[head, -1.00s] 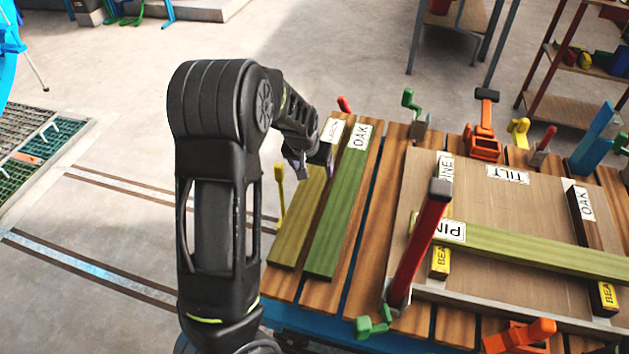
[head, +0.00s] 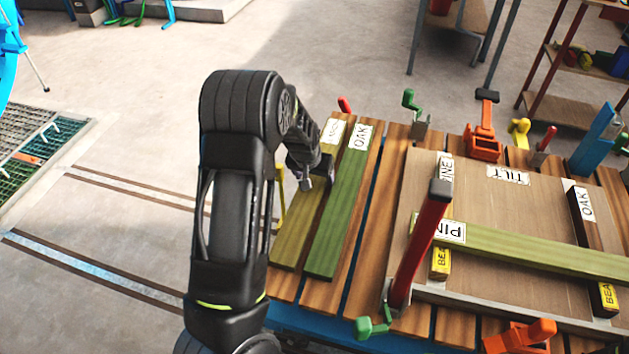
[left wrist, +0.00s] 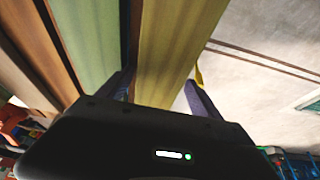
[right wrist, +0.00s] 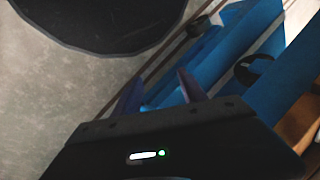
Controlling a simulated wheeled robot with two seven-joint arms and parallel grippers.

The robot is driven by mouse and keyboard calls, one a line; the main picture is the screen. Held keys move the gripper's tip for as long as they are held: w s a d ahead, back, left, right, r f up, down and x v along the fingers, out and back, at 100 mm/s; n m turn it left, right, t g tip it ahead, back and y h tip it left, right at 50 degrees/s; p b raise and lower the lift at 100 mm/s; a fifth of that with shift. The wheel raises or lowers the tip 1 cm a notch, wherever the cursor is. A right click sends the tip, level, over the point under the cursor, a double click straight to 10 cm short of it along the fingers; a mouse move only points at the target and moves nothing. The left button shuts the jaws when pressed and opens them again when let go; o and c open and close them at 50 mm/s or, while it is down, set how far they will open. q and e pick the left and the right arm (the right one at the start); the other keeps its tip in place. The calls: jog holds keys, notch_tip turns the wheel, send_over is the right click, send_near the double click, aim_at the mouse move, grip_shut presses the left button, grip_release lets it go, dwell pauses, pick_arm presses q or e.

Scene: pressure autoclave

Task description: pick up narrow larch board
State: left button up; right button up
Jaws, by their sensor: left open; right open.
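The narrow larch board (head: 298,232) is an olive-yellow plank with a white label at its far end, partly covered by my arm. It lies flat at the left side of the slatted bench, beside the green oak board (head: 338,215). My left gripper (head: 316,182) is open above the larch board's middle. In the left wrist view the larch board (left wrist: 172,45) runs between the spread fingers of the left gripper (left wrist: 162,92); I cannot tell whether they touch it. My right gripper (right wrist: 160,90) is open and empty, near blue beams.
A yellow clamp (head: 281,195) stands at the bench's left edge, close to my left gripper. A red-handled clamp (head: 420,245) rises at the right by the tilt panel (head: 480,200), which bears a pine board (head: 540,250). Blue beams (right wrist: 235,45) lie ahead of my right gripper.

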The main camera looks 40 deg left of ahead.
dwell(0.4)
pick_arm(q)
grip_shut()
dwell(0.7)
